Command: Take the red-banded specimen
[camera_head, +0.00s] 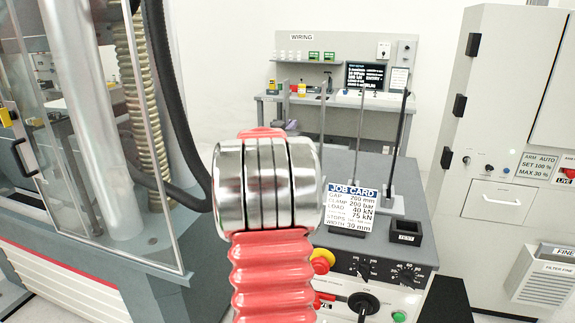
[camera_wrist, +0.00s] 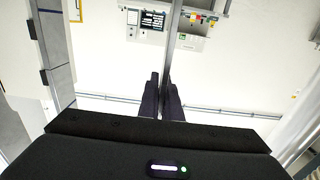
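No red band is visible on any bar in either view. In the camera_head view several slim upright bars stand on the console: a grey bar (camera_head: 323,115), another grey bar (camera_head: 360,130) and a darker bar (camera_head: 402,130). My gripper is hidden in that view, behind my arm's silver joint and red bellows. In the camera_wrist view the two dark fingers of my gripper (camera_wrist: 164,96) lie close together. A grey bar (camera_wrist: 173,40) runs from the top edge down to the narrow gap between them. I cannot tell whether the fingers touch it.
The console (camera_head: 405,255) carries a job card (camera_head: 350,207), a small black holder (camera_head: 405,232), knobs and a red emergency button. The clear-doored machine (camera_head: 100,140) stands left and a grey cabinet (camera_head: 510,120) right. A wiring bench (camera_head: 340,98) is behind, with open floor before it.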

